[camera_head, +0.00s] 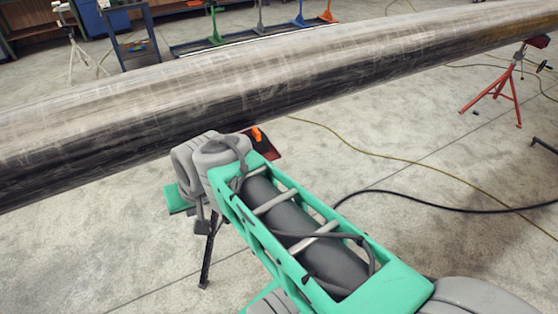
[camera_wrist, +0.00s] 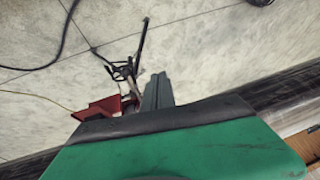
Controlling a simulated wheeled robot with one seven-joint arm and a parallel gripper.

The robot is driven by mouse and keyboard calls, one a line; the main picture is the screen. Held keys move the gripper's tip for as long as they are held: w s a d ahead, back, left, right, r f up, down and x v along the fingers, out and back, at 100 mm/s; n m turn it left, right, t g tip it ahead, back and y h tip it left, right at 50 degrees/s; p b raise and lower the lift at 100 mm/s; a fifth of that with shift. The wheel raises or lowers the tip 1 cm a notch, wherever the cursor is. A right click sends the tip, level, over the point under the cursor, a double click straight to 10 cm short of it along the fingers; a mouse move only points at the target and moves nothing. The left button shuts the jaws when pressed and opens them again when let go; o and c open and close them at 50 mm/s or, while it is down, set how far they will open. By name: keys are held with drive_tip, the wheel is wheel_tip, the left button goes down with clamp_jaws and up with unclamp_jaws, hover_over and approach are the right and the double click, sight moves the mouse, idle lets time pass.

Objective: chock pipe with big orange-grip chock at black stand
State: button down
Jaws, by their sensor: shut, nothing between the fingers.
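The big steel pipe (camera_head: 230,95) crosses the head view; parts show at the right (camera_wrist: 290,100) and lower left of the wrist view. My gripper's grey fingers are together and empty; a gap to the red piece is hard to judge. The black stand (camera_wrist: 130,65) has spread legs; one leg (camera_head: 207,255) shows below my arm.
A red stand (camera_head: 495,92) is under the pipe's right part. A yellow cable (camera_head: 380,157) and a black hose (camera_head: 430,207) lie on the floor. Behind the pipe are a tripod (camera_head: 75,45), a dark blue frame (camera_head: 130,40) and a rack of coloured stands (camera_head: 255,35).

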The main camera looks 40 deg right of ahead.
drive_tip(key=w+d+f+m+t+b, duration=0.1)
drive_tip(key=w+d+f+m+b, duration=0.1)
drive_tip(key=f+m, duration=0.15)
drive_tip(key=w+d+f+m+y+b, duration=0.1)
drive_tip(key=f+m+b, duration=0.1)
drive_tip(key=f+b, duration=0.15)
drive_tip(key=w+d+f+m+t+b, duration=0.1)
drive_tip(key=w+d+f+m, duration=0.15)
drive_tip(key=f, duration=0.25)
drive_tip(key=m+t+h+b, duration=0.85)
drive_tip(key=m+b, duration=0.65)
drive_tip(key=m, duration=1.3)
approach(260, 150)
drive_tip(key=shift+t+y, duration=0.75)
drive_tip(key=shift+y, duration=0.1)
drive_tip(key=x, duration=0.4)
drive_tip(key=d+f+x, duration=0.1)
drive_tip(key=x, duration=0.1)
drive_tip(key=shift+w+d, duration=0.2)
